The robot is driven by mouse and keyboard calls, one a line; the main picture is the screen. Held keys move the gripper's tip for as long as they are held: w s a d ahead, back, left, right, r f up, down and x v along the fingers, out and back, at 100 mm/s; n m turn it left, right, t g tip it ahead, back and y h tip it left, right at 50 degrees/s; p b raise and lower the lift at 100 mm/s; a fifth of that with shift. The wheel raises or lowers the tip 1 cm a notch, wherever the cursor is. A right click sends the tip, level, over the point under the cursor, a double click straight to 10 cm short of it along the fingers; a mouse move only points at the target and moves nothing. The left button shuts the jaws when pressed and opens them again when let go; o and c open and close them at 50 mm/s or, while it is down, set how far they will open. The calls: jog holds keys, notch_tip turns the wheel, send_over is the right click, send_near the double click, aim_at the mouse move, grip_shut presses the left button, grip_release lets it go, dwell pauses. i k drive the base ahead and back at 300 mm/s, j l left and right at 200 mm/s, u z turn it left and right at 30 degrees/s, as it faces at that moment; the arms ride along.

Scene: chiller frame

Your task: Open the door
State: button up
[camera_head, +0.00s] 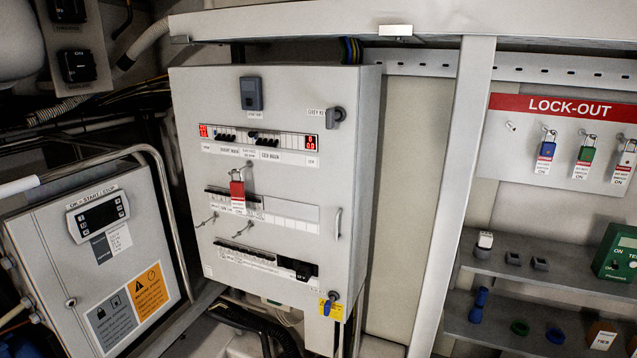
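A light grey electrical cabinet (275,110) hangs in the middle of the view, and its front looks shut. A thin upright handle (338,223) sits near the front's right edge. A dark rotary knob (335,117) is at the upper right of the front. A blue key-like piece (329,304) sits on a yellow plate at the lower right. A red padlock (237,192) hangs on the left half of the front. A second, lower grey box (60,250) with a small display stands at the left; its front also looks shut. My gripper is not in view.
An upright frame post (452,200) stands right of the cabinet. A lock-out board (562,105) with hanging padlocks and shelves (540,275) with small items are farther right. A curved metal rail (165,190) and cables crowd the left. A grey beam (290,22) crosses above.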

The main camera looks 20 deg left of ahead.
aim_at(307, 216)
jog(key=u, duration=1.2)
jog(key=i+j+z, duration=0.15)
jog(key=j+z, duration=0.25)
jog(key=i+j+z, duration=0.1)
jog(key=j+z, duration=0.35)
jog(key=j, duration=0.1)
